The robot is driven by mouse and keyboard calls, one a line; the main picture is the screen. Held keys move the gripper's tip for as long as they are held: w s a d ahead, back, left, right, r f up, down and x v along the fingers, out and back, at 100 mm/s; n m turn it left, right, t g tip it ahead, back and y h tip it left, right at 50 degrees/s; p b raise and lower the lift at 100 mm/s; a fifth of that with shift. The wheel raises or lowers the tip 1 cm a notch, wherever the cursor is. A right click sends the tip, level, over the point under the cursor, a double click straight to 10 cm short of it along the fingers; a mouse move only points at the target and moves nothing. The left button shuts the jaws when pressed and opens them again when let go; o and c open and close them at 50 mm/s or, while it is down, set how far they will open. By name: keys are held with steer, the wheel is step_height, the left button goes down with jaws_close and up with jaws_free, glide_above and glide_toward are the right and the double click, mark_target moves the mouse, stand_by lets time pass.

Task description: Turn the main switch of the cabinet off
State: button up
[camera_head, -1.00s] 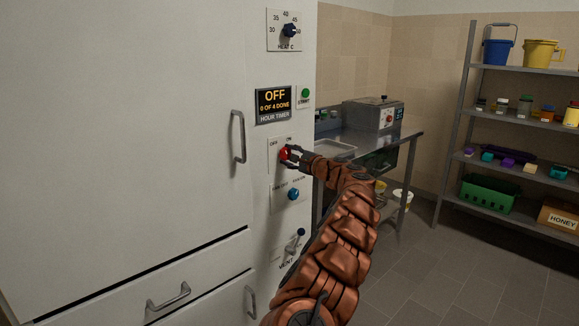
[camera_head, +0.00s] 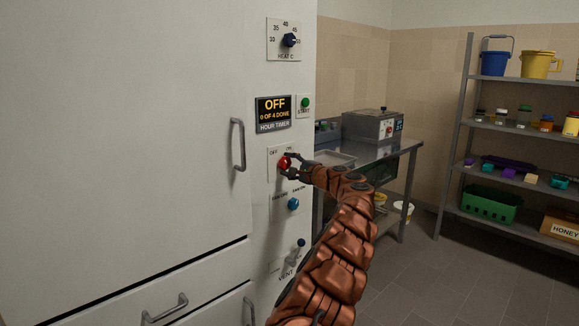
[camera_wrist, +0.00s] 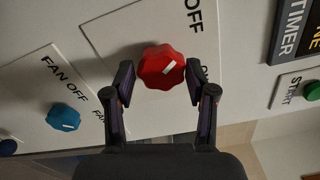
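The main switch is a red lobed knob (camera_head: 284,163) on a white plate marked OFF and ON, on the front of the white cabinet (camera_head: 130,120). In the wrist view the red knob (camera_wrist: 163,66) has a white pointer mark slanting up and right, between the OFF and ON labels. My gripper (camera_head: 288,165) is at the knob. In the wrist view my gripper (camera_wrist: 159,82) has one finger on each side of the knob, spread apart, with a small gap at least on the left. Whether the right fingertip touches it is unclear.
A blue fan knob (camera_head: 293,204) and a vent lever (camera_head: 301,243) sit below the switch. The timer display (camera_head: 273,113) reads OFF, with a green start button (camera_head: 305,102) beside it. A steel table (camera_head: 375,152) and a shelf rack (camera_head: 520,128) stand to the right.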

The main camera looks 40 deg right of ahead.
steer(key=shift+o, duration=1)
steer(key=shift+s+r, duration=0.1)
steer(key=shift+s, duration=0.05)
steer(key=shift+s+r, duration=0.1)
steer(key=shift+s, duration=0.35)
steer(key=s, duration=1.1)
steer(key=shift+w+a, duration=0.1)
steer(key=shift+a, duration=0.05)
